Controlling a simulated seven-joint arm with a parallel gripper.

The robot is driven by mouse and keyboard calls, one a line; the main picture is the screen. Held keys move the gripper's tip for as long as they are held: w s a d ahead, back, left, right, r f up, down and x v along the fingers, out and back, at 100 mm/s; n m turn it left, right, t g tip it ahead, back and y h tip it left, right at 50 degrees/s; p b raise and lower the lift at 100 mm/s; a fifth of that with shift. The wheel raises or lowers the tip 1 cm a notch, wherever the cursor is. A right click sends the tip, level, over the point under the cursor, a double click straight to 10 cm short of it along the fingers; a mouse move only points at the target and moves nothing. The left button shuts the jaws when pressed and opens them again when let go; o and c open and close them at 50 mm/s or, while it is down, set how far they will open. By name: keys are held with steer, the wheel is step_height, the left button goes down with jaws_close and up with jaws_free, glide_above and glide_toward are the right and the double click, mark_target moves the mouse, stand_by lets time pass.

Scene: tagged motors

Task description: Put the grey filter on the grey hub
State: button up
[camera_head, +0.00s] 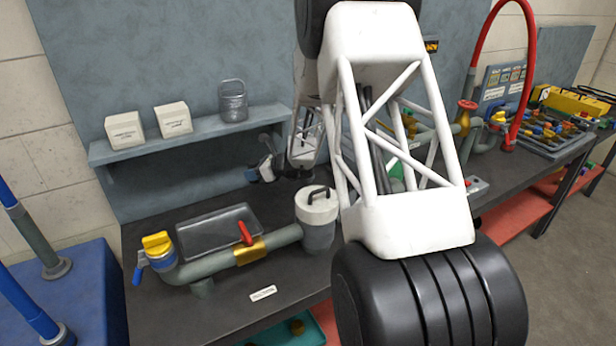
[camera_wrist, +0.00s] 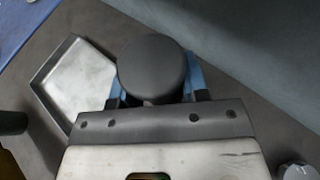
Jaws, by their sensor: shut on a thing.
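My gripper (camera_wrist: 152,98) is shut on a dark grey round piece, taken to be the grey filter (camera_wrist: 152,66). Its round flat face points at the wrist camera, between the two blue fingers. In the head view my gripper (camera_head: 265,171) is small, above the back of the dark bench, right of the tray and below the shelf. The held piece is hard to make out there. I cannot tell which part is the grey hub. A grey canister (camera_head: 318,236) with a pale lid and dark handle stands at the right end of a grey-green pipe.
A metal tray (camera_head: 204,246) lies on the bench, also in the wrist view (camera_wrist: 78,82). The pipe (camera_head: 212,264) has a red lever and yellow cap. My arm hides the bench's middle.

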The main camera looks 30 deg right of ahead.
steer(key=d+m+t+h, duration=0.2)
steer(key=d+m, duration=0.1)
steer(key=d, duration=0.8)
step_height(320, 180, up, 4)
steer(key=m+t+h, duration=0.1)
steer(key=m+h, duration=0.2)
steer(key=h, duration=0.1)
glide_above(308, 179)
steer(key=w+d, duration=0.1)
steer(key=w, duration=0.1)
steer(key=shift+w+d+r, duration=0.1)
steer(key=shift+f, duration=3.1)
steer(key=shift+f, duration=1.9)
steer(key=shift+f, duration=0.15)
steer(key=o, duration=0.9)
